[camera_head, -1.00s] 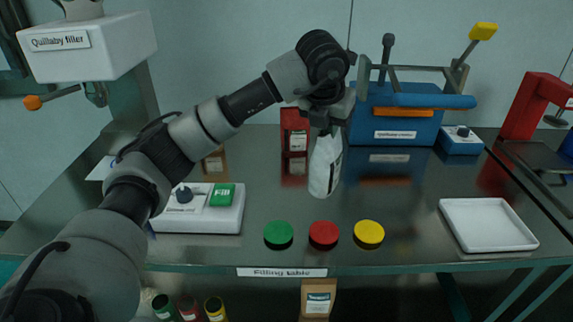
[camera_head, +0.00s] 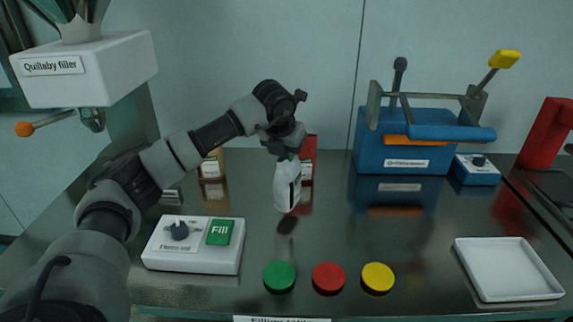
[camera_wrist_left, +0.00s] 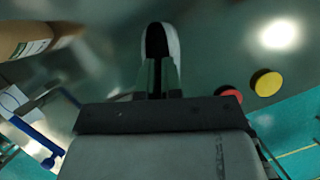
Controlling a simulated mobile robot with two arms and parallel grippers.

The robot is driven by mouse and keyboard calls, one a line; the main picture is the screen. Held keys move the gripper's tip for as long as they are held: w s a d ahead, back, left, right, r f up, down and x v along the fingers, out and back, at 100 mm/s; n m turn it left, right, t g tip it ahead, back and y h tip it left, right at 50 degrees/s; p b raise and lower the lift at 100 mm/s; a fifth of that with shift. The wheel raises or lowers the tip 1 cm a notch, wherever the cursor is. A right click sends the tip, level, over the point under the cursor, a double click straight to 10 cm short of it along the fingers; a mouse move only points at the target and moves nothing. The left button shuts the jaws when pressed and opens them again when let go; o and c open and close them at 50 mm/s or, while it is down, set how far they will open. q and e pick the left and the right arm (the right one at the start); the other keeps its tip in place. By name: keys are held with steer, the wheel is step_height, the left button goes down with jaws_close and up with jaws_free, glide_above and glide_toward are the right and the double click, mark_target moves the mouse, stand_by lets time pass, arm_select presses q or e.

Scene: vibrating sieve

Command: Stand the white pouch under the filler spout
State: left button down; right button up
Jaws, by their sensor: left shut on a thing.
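The white pouch (camera_head: 287,186) hangs upright below my left gripper (camera_head: 286,157), which is shut on its top. It is held above the table, with a dark reflection or shadow beneath it. In the left wrist view the pouch (camera_wrist_left: 159,45) shows between the fingers (camera_wrist_left: 158,78), with a dark opening or face visible. The Quillaby filler (camera_head: 90,68) is a white box at the upper left, and its metal spout (camera_head: 93,119) points down beneath it. The pouch is well to the right of the spout. My right gripper is not in view.
A control box (camera_head: 194,244) with a green Fill button stands at front left. A brown pouch (camera_head: 211,166) and red pouch (camera_head: 308,160) stand behind. Green, red and yellow discs (camera_head: 378,277) lie in front. A blue sealer-like machine (camera_head: 400,140) and white tray (camera_head: 507,268) are at right.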

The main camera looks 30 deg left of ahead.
mark_target(287, 166)
arm_select(q)
steer(key=shift+a+f, duration=0.1)
steer(key=shift+f, duration=2.05)
steer(key=c, duration=1.3)
jaws_free()
